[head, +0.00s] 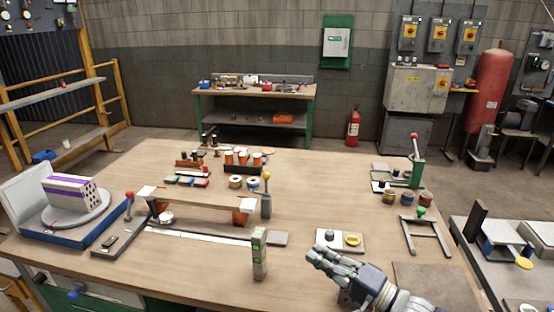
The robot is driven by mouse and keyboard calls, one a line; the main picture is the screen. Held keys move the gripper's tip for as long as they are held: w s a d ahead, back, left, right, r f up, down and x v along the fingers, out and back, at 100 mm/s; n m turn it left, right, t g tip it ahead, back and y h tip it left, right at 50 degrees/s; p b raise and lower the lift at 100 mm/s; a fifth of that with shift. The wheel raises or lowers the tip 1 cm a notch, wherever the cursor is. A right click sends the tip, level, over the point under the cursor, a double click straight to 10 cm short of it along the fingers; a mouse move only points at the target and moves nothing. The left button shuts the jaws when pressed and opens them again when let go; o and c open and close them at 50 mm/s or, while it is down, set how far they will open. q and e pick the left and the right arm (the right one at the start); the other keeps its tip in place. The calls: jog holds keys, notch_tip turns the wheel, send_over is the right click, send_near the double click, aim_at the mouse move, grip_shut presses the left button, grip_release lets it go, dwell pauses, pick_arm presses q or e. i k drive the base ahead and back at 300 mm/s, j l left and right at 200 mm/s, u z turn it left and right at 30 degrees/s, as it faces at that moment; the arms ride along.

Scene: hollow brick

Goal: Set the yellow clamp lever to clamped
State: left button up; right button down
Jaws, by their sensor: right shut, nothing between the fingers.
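The yellow clamp lever (267,187) stands upright on the workbench near the middle of the head view, with a yellow ball on top of its grey arm. It is beside the right end of a long wooden bar (200,201). My right gripper (318,255) is shut and empty, low at the front of the bench. It is in front of and to the right of the yellow lever, clearly apart from it. My left gripper is not in view.
A grey post with green bands (260,256) stands between my right gripper and the lever's side of the bench. A plate with a yellow ring (353,240) lies just behind the gripper. Red-knobbed (129,203) and green-knobbed (421,212) levers stand left and right.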

aim_at(265, 175)
jog(key=i, duration=1.25)
